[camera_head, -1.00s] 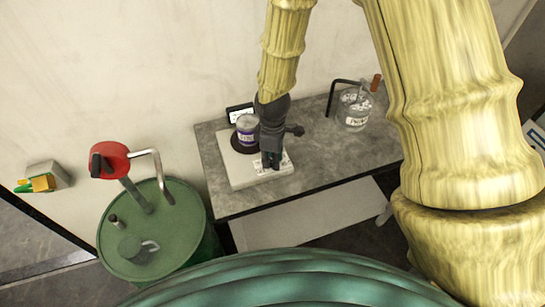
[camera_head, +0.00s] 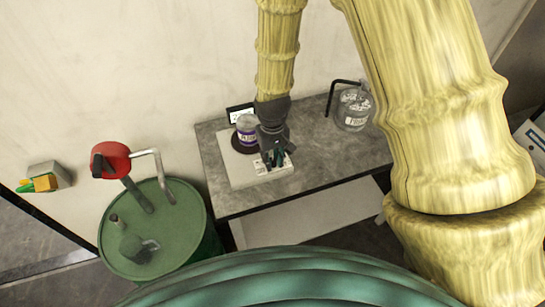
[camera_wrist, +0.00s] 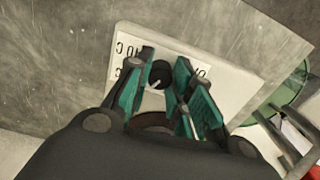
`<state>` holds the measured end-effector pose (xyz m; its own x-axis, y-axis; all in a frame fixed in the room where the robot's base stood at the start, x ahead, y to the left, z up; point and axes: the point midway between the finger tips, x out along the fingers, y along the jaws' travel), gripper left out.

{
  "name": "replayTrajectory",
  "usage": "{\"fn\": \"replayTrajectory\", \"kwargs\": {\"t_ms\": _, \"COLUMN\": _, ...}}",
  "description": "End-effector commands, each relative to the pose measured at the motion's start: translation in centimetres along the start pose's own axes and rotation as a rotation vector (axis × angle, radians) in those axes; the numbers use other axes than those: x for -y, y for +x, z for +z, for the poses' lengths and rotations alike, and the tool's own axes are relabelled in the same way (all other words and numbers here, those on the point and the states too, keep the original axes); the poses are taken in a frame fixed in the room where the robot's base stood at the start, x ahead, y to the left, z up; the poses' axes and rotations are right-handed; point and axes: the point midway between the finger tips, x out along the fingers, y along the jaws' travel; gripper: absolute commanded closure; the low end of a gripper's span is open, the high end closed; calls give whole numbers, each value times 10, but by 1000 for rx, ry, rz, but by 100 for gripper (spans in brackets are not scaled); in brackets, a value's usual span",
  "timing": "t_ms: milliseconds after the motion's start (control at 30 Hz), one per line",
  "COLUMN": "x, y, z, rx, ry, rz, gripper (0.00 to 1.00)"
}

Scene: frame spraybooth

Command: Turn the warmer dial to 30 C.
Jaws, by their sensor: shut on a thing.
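The warmer (camera_head: 238,171) is a flat white box on the grey bench, with a jar standing on its dark round plate. Its dial (camera_wrist: 160,75) is a round black knob with a white pointer line, on a face with printed labels. Some labels are covered by the fingers; part of a "10 C" mark shows upside down, and the exact setting cannot be read. My gripper (camera_head: 275,159) points down over the warmer's near end. In the wrist view its teal-padded fingers (camera_wrist: 161,77) are shut on the dial, one on each side.
A purple-labelled jar (camera_head: 246,128) stands close beside my gripper, with a small display (camera_head: 240,114) behind it. A glass jar (camera_head: 354,108) and a black bent rod stand at the bench's right. A green drum (camera_head: 182,215) with a red-headed pump (camera_head: 111,160) is at left.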

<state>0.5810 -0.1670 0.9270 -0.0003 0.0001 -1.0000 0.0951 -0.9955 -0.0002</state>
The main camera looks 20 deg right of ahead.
Motion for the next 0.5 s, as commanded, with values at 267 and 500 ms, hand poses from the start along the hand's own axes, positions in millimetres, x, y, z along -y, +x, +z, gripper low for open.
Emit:
{"fn": "replayTrajectory", "kwargs": {"t_ms": 267, "x": 0, "y": -1, "z": -2, "rx": -3, "ry": 219, "rz": 0, "gripper": 100}}
{"fn": "replayTrajectory", "kwargs": {"t_ms": 500, "x": 0, "y": -1, "z": -2, "rx": -3, "ry": 344, "rz": 0, "gripper": 100}}
